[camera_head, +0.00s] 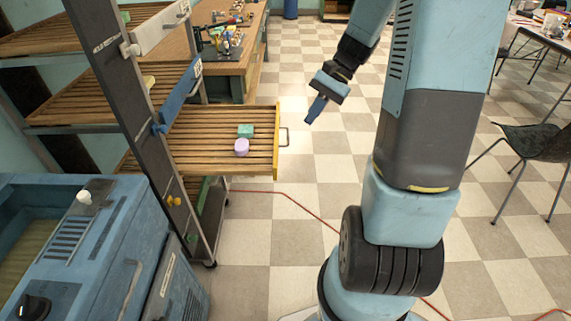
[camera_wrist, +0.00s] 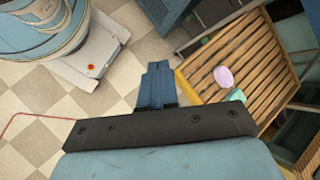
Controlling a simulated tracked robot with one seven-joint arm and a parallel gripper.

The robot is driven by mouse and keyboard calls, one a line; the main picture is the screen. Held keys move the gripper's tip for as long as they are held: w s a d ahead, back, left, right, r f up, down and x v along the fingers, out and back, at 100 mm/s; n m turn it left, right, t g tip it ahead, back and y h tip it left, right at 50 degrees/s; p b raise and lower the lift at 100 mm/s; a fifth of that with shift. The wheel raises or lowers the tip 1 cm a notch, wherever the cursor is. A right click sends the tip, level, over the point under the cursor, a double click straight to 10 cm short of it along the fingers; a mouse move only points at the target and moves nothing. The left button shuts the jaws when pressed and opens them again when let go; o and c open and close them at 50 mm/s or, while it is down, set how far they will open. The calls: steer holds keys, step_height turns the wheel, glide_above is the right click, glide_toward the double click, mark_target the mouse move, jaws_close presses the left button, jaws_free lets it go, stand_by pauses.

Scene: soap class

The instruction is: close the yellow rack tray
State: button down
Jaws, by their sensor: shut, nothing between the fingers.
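The yellow rack tray (camera_head: 277,140) is pulled out of the rack to the right, a slatted wooden drawer with a yellow front and a metal handle (camera_head: 285,137). A green soap (camera_head: 245,131) and a lilac round soap (camera_head: 241,147) lie on its slats. My gripper (camera_head: 316,109) is shut and empty, in the air to the right of the tray front, apart from the handle. In the wrist view my gripper (camera_wrist: 157,83) points down toward the floor beside the slatted tray (camera_wrist: 254,62), with the lilac soap (camera_wrist: 223,77) and the green soap (camera_wrist: 236,96) on it.
A rack post (camera_head: 130,90) with a blue tray front (camera_head: 180,93) and a white tray front (camera_head: 160,27) stands at left. A blue machine (camera_head: 80,245) is in the left foreground. A wooden bench (camera_head: 225,60) stands behind. A chair (camera_head: 535,150) is at right. A red cable (camera_head: 290,200) crosses the open floor.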

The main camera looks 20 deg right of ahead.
steer(key=w+d+f+m+t+y, duration=0.2)
steer(key=d+f+m+t+y, duration=0.15)
steer(key=f, duration=0.55)
steer(key=w+d+f+m+t+y, duration=0.25)
steer(key=f+m, duration=0.25)
steer(key=f, duration=0.4)
steer(key=w+d+f+m+t+y, duration=0.25)
steer(key=f+m+y, duration=0.2)
steer(key=f, duration=0.45)
steer(key=f+x, duration=0.1)
steer(key=x, duration=1.1)
steer(key=shift+s+a+g+h, duration=0.25)
steer(key=shift+a+g+h, duration=0.1)
steer(key=shift+a, duration=0.15)
steer(key=shift+r, duration=0.15)
steer(key=shift+w+a, duration=0.1)
